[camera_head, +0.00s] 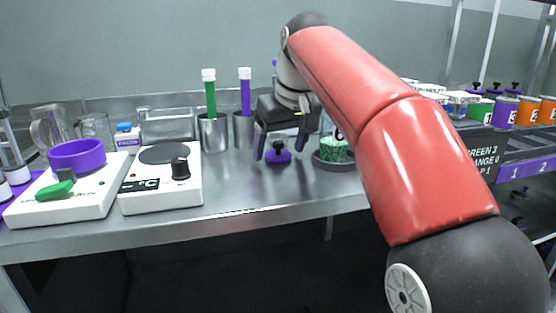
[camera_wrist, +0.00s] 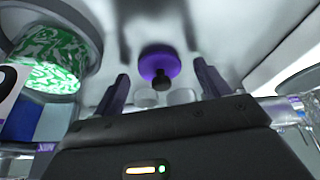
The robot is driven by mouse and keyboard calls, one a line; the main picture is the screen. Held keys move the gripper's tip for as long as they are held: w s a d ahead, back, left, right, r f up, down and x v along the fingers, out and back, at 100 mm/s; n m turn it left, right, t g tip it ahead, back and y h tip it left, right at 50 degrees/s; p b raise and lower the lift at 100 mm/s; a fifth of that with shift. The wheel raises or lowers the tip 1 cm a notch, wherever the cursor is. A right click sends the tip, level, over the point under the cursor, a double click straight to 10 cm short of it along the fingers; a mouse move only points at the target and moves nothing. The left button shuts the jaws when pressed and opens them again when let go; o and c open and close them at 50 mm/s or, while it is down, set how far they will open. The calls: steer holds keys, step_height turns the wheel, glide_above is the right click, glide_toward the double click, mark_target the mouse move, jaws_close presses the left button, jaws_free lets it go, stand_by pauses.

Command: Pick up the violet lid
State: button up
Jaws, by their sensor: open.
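The violet lid (camera_head: 279,157) is a small round disc with a dark knob on top. It lies on the steel table below my gripper (camera_head: 281,155). In the wrist view the violet lid (camera_wrist: 160,66) sits between and beyond the two fingertips of my gripper (camera_wrist: 164,80), with its dark knob toward the camera. The fingers are apart, one on each side of the lid. They do not appear to touch it, and nothing is held.
A jar with green-patterned contents (camera_head: 334,149) stands close on the right of the gripper. Metal cups (camera_head: 213,133) with green and violet tubes stand behind left. A hotplate (camera_head: 160,190) and a scale with a violet ring (camera_head: 77,155) are farther left. The table front is clear.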

steer(key=shift+w+a+f, duration=0.1)
steer(key=shift+f, duration=0.2)
steer(key=c, duration=1)
steer(key=shift+c, duration=0.2)
steer(key=shift+r, duration=0.1)
